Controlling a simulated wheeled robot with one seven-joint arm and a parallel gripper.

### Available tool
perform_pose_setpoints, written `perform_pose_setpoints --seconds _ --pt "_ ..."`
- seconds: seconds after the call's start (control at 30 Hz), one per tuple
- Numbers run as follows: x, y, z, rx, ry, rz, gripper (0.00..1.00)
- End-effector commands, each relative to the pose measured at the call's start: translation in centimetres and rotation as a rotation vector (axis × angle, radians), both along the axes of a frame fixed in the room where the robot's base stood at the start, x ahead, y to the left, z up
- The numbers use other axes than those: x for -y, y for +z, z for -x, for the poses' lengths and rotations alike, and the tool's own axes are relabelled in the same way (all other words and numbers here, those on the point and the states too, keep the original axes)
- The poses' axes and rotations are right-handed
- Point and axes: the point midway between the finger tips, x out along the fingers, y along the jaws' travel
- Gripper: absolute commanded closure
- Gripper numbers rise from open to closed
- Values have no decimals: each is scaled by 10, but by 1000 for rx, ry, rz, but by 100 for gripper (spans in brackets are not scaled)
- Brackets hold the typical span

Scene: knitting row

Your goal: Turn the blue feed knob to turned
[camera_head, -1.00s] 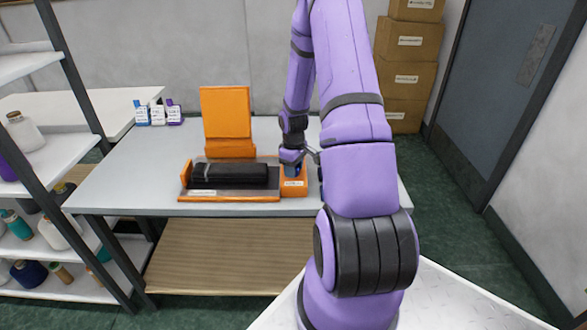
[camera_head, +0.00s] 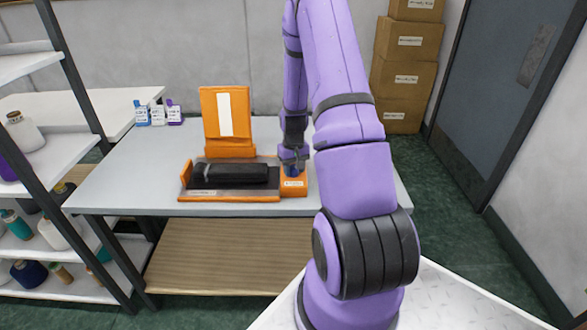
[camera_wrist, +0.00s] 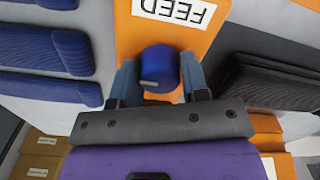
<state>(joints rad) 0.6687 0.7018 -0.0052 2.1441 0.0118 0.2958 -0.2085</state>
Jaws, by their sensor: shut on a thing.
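The blue feed knob (camera_wrist: 159,70) stands on an orange block (camera_head: 294,187) at the right end of the machine on the table. In the wrist view the block carries a white label reading FEED. A small light mark shows on the knob near its lower left. My gripper (camera_wrist: 160,82) is shut on the knob, one finger on each side. In the head view my gripper (camera_head: 293,165) comes down over the block from above, and the knob (camera_head: 292,171) is partly hidden by it.
A black roll (camera_head: 230,173) lies in the orange-ended machine just left of the block. An upright orange panel (camera_head: 212,118) with a white strip stands behind it. Small labelled bottles (camera_head: 158,115) stand at the table's back left. Cardboard boxes (camera_head: 402,75) are stacked behind right.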

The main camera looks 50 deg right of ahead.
Motion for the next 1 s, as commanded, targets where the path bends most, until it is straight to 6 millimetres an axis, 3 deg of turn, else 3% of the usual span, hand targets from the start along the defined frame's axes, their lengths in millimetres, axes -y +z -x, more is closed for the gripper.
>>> perform_pose_setpoints --seconds 0.47,0.5,0.57,1.0 --pt "0 0 0 1 -13 0 82" --pt "0 0 0 1 -13 0 49" --pt "0 0 0 1 -12 0 36" --pt "0 10 -1 2 -11 2 33"
